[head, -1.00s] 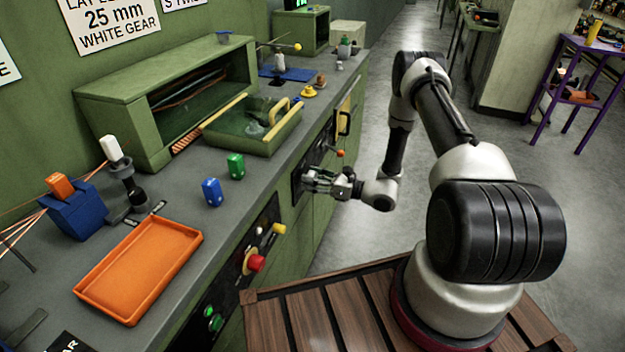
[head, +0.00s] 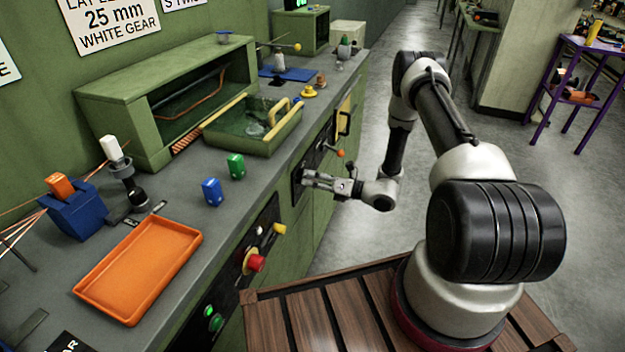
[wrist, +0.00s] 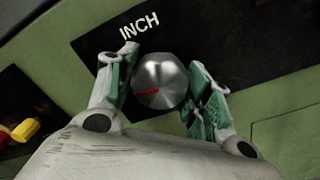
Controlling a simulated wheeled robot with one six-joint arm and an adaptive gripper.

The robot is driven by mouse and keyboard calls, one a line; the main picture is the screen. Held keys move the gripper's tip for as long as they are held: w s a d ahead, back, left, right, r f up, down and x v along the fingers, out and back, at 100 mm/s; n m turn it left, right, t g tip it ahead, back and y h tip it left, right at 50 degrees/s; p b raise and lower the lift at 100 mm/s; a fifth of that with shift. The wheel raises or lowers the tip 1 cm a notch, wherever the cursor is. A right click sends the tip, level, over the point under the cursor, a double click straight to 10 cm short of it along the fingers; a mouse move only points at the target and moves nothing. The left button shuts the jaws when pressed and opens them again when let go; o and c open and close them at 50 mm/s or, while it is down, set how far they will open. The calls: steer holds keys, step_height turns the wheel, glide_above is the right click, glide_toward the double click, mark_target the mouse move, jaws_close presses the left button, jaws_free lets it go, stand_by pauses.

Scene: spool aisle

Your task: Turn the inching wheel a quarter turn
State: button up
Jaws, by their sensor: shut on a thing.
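The inching wheel (wrist: 162,75) is a round silver knob on a black panel (wrist: 225,40) marked INCH, in the wrist view. A red line on its face runs from near the centre toward the picture's left. My gripper (wrist: 163,62) has its green-padded fingers on both sides of the wheel and is shut on it.
A red button (head: 256,263) and yellow knob (head: 279,229) are on a nearer panel. An orange tray (head: 140,268) lies on the bench.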

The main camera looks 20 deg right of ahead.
steer(key=o, duration=1)
steer(key=shift+o, duration=0.2)
steer(key=v, duration=1.2)
steer(key=shift+f, duration=0.1)
